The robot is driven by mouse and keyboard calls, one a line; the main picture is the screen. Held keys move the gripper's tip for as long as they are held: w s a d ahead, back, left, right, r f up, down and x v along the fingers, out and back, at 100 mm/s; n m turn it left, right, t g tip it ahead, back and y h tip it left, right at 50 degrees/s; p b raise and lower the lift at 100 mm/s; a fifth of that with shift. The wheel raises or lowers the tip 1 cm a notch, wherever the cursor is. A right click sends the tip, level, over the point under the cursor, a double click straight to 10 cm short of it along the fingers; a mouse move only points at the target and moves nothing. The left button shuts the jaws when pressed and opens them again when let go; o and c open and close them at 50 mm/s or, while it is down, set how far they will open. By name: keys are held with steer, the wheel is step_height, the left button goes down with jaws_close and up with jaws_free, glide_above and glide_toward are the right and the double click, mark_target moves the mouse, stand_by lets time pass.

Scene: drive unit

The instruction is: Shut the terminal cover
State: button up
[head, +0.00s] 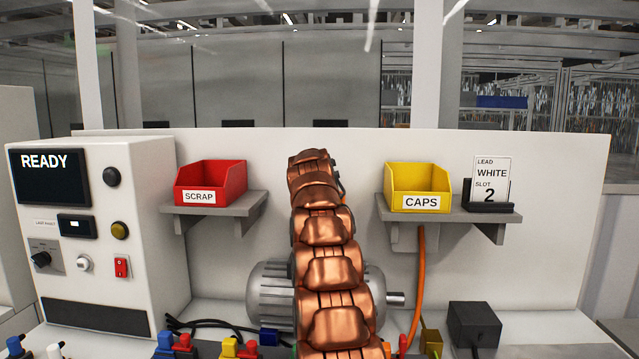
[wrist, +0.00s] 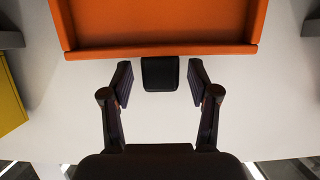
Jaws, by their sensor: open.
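In the wrist view, a large orange panel with a raised rim (wrist: 160,48), which looks like the terminal cover, fills the upper middle. A black tab (wrist: 160,74) sticks out from the middle of its rim. My gripper (wrist: 160,82) is open, with one finger on each side of the tab and a visible gap to both. Its fingertips are close to the rim. In the head view the grey motor (head: 270,292) stands behind my copper arm, which hides its middle. The cover and my gripper cannot be made out there.
A red SCRAP bin (head: 211,184) and a yellow CAPS bin (head: 418,186) sit on wall shelves either side of my arm. A card reading WHITE, slot 2 (head: 491,180), stands at right. A READY console (head: 95,240) is at left. Coloured connectors and a black box (head: 474,323) lie in front.

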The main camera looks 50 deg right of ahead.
jaws_close()
stand_by(0.3)
steer(key=shift+a+f+b, duration=0.1)
steer(key=shift+f+b, duration=0.05)
steer(key=shift+b, duration=0.4)
